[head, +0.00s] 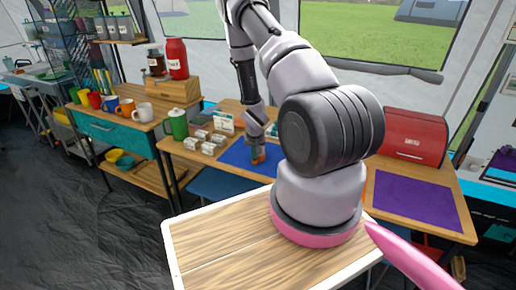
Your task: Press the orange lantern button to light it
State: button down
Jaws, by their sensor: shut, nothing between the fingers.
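My gripper (257,148) is small in the head view, at the end of my arm, low over the blue mat (233,157) on the middle table. It points down and is shut, with nothing between its fingers. A small orange patch (259,157) shows right at the fingertips. I cannot tell whether it is part of the orange lantern or of my gripper, or whether they touch. No lantern button or light can be made out. My own arm hides the part of the table to the right of the mat.
A red box (412,136) and a purple mat (413,200) are at the right. Several mugs (126,108) stand on the teal cabinet (113,132). A blue seat (222,184) is below the table.

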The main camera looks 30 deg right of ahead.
notch_tip(320, 180, up, 7)
dwell(0.8)
dwell(0.4)
jog(key=s+a+r+t, duration=0.1)
jog(key=s+a+r, duration=0.15)
jog(key=r, duration=1.25)
jog(key=s+a+r+t, duration=0.1)
jog(key=a+r, duration=0.2)
jog(key=r, duration=1.1)
jog(key=s+a+r+y, duration=0.1)
jog(key=s+a+r, duration=0.2)
jog(key=s+r, duration=0.3)
jog(key=s+a+r+t+y, duration=0.1)
jog(key=s+a+r, duration=0.2)
jog(key=s+r, duration=0.3)
jog(key=s+a+r+y, duration=0.1)
jog(key=s+a+r, duration=0.3)
jog(key=s, duration=0.7)
notch_tip(320, 180, up, 2)
jog(key=shift+r, duration=0.25)
